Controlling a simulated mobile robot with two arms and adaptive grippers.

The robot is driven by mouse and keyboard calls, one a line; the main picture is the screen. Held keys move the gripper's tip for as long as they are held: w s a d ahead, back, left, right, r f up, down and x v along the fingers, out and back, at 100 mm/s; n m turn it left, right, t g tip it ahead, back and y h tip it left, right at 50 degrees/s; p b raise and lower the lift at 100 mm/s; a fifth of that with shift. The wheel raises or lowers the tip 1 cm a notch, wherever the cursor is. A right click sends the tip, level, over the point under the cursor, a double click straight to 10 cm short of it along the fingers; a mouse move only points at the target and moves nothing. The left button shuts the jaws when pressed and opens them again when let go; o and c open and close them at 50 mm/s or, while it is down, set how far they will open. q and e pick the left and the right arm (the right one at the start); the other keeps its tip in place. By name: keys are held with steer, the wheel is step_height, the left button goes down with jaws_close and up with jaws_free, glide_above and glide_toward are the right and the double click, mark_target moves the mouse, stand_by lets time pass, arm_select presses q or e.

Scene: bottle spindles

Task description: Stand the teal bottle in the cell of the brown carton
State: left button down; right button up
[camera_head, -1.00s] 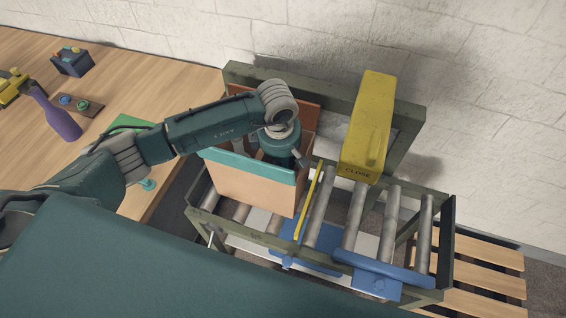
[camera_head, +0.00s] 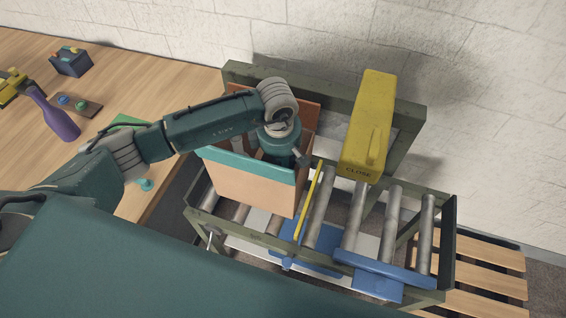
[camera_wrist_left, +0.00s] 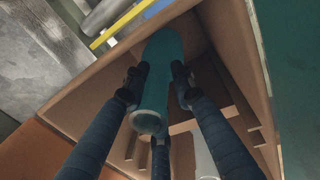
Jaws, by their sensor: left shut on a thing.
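The brown carton (camera_head: 255,188) with a teal rim band stands open on the roller conveyor at centre. My left gripper (camera_wrist_left: 156,86) reaches down into it from above, its fingers shut around the teal bottle (camera_wrist_left: 162,60). In the wrist view the bottle lies between the fingers, inside the carton's walls, with one rounded end toward the camera. Slats of a divider (camera_wrist_left: 185,127) show beside it. In the head view my wrist and the carton's front wall hide the bottle. I cannot tell whether it touches the carton's floor. My right gripper is not in view.
A yellow block marked CLOSE (camera_head: 366,125) stands behind the rollers, right of the carton. A yellow bar (camera_head: 308,202) and blue parts (camera_head: 372,273) sit at the conveyor. A purple bottle (camera_head: 60,118) is on the wooden table (camera_head: 30,165) at left. The right rollers are bare.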

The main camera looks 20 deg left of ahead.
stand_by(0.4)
arm_select(q)
steer(key=c, duration=1.3)
jaws_free()
steer(key=shift+c, duration=0.2)
step_height(320, 180, up, 28)
steer(key=p, duration=1.2)
steer(key=shift+f, duration=0.15)
stand_by(2.0)
stand_by(0.8)
